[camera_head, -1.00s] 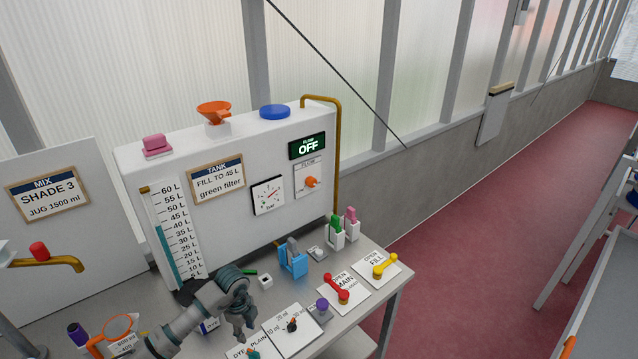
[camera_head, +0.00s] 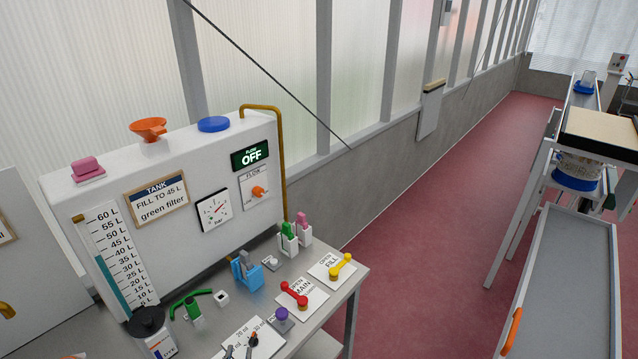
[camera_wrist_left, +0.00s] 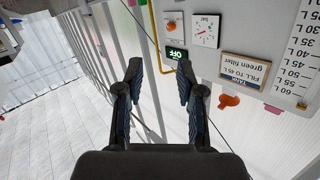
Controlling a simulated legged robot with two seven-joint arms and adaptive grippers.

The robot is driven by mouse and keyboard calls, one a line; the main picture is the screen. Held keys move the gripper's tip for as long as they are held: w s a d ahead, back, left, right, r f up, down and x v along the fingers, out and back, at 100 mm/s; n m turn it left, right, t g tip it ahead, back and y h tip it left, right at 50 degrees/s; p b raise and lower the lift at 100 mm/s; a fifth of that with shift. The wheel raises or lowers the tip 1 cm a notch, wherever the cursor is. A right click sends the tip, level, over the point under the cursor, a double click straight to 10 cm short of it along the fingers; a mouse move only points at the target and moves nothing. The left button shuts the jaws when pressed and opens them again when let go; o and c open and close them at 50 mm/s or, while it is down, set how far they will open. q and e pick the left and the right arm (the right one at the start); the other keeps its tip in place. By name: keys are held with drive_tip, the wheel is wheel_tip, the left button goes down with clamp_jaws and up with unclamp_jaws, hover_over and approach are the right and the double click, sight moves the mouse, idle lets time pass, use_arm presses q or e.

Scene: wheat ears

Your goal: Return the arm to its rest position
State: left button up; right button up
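My left gripper (camera_wrist_left: 160,78) shows in the left wrist view. Its two dark fingers stand apart with nothing between them, so it is open and empty. Beyond it, upside down, are the OFF display (camera_wrist_left: 176,53), the gauge (camera_wrist_left: 206,30) and the TANK sign (camera_wrist_left: 245,69) of the white tank panel. The fingers do not appear to touch anything. No part of my left arm shows clearly in the head view. My right gripper is in neither view.
The white tank panel (camera_head: 115,230) stands on the grey bench at left. The bench holds a red lever (camera_head: 294,294), yellow lever (camera_head: 341,266), blue holder (camera_head: 248,277), green-handled piece (camera_head: 192,307) and black-capped bottle (camera_head: 152,333). A grey trolley (camera_head: 570,275) stands at right. Red floor between is clear.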

use_arm(q)
drive_tip(key=s+f+g, duration=0.7)
drive_tip(key=s+f, duration=0.1)
drive_tip(key=s, duration=0.4)
drive_tip(key=s+f+g, duration=0.6)
drive_tip(key=s+f, duration=0.3)
drive_tip(key=s, duration=0.3)
wheel_tip(320, 180, down, 27)
drive_tip(key=g+b, duration=0.1)
drive_tip(key=b, duration=0.2)
drive_tip(key=s+a+f+g+b, duration=0.1)
drive_tip(key=s+a+f, duration=0.3)
drive_tip(key=s+f, duration=1.5)
drive_tip(key=shift+s+f+g+b, duration=0.2)
drive_tip(key=shift+f+g+b, duration=0.1)
drive_tip(key=shift+f+b, duration=0.6)
